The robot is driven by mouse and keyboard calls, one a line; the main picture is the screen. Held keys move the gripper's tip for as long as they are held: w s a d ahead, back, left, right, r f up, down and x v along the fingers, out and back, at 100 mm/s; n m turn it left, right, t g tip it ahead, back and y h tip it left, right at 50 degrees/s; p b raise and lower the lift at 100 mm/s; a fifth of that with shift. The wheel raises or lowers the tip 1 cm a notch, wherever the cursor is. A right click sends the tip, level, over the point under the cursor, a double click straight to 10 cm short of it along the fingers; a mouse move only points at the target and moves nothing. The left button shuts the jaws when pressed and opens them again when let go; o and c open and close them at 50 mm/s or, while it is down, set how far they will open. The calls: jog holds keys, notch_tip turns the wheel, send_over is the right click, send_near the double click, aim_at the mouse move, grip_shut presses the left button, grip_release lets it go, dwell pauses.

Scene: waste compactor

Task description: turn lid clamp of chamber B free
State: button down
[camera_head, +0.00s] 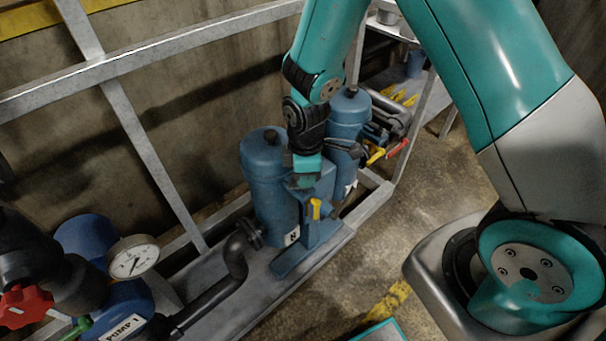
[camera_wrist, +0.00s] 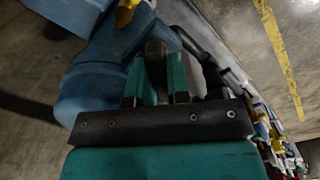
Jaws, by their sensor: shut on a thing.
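A blue cylindrical chamber (camera_head: 262,165) stands on the steel frame in the head view, with a small white label (camera_head: 292,236) low on its front; its letter is small, perhaps a B. My gripper (camera_head: 304,178) points down at the right of this chamber's upper part. In the wrist view my gripper (camera_wrist: 156,75) has its two teal fingers shut on a dark bar-like handle (camera_wrist: 155,50), which appears to be the lid clamp. Most of the clamp is hidden behind my gripper in the head view. A yellow handle (camera_head: 315,209) sits just below my gripper.
A second blue chamber (camera_head: 349,108) stands behind, near yellow and red handles (camera_head: 398,148). A pressure gauge (camera_head: 133,257), a red knob (camera_head: 22,306) and a dark bent pipe (camera_head: 236,256) are at lower left. Steel rails (camera_head: 150,52) cross behind. Open floor (camera_head: 430,190) lies to the right.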

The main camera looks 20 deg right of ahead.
jog(key=n, duration=0.4)
jog(key=shift+s+a+n, duration=0.15)
jog(key=shift+a+n, duration=0.05)
jog(key=shift+n, duration=0.1)
jog(key=shift+s+n, duration=0.1)
jog(key=shift+n, duration=1.4)
jog(key=c, duration=1.1)
grip_release()
jog(key=shift+d, duration=0.1)
jog(key=shift+r, duration=0.1)
